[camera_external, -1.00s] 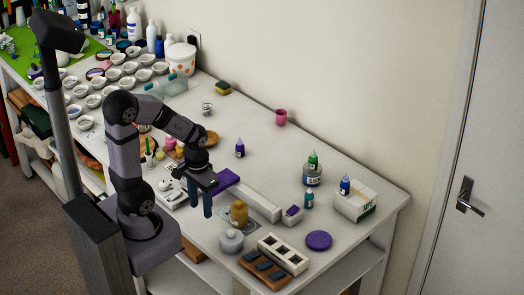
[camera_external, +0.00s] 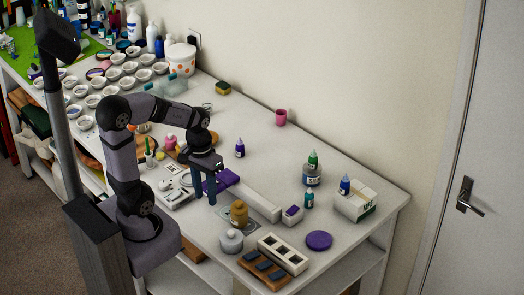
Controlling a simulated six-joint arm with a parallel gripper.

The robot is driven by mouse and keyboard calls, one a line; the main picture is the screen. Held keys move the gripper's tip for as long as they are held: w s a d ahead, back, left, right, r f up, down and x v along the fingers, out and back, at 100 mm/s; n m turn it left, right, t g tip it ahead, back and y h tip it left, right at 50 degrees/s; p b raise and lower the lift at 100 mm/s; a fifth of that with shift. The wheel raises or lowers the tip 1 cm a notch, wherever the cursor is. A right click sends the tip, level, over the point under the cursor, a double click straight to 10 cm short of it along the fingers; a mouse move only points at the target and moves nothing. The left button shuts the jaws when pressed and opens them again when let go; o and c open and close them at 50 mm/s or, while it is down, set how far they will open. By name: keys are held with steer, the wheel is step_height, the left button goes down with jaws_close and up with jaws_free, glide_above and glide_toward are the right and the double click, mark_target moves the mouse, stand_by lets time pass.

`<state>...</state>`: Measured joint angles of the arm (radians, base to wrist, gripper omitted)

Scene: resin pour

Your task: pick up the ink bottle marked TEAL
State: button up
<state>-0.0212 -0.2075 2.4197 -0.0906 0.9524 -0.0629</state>
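Several small ink bottles stand on the white table. A teal one (camera_external: 309,200) stands upright on the table at the right, beside a white block with a purple top; its label is too small to read. A green one (camera_external: 313,160) sits on a grey jar (camera_external: 312,175). A blue one (camera_external: 345,185) is on a white box (camera_external: 355,203). A purple one (camera_external: 240,149) stands alone near the middle. My gripper (camera_external: 204,198) points down with its two fingers apart, open and empty. It is well left of the teal bottle, near a purple slab (camera_external: 228,177).
A white mould (camera_external: 283,254) and a purple disc (camera_external: 319,240) are in front.

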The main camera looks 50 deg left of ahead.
steer(key=w+d+n+h+b, duration=0.2)
steer(key=w+d+n+h, duration=0.25)
steer(key=w+n, duration=0.3)
steer(key=w+n+t+h+b, duration=0.3)
steer(key=w+n+t+h, duration=0.4)
steer(key=w+n, duration=1.25)
steer(key=m, duration=0.5)
glide_toward(309, 198)
steer(key=w, duration=0.1)
steer(key=w+d+f, duration=0.1)
steer(key=shift+w+d+f+y+p, duration=0.1)
steer(key=shift+w+f+y+p, duration=0.05)
steer(key=shift+w+y+p, duration=0.15)
steer(key=shift+f, duration=0.3)
steer(key=shift+w+d+p, duration=0.1)
steer(key=shift+d+p, duration=0.2)
steer(key=shift+d, duration=0.1)
steer(key=shift+x, duration=0.75)
steer(key=shift+w+d+f+p, duration=0.2)
steer(key=shift+d+p, duration=0.25)
steer(key=shift+p, duration=0.45)
steer(key=shift+p+x, duration=1)
steer(key=shift+x, duration=1.05)
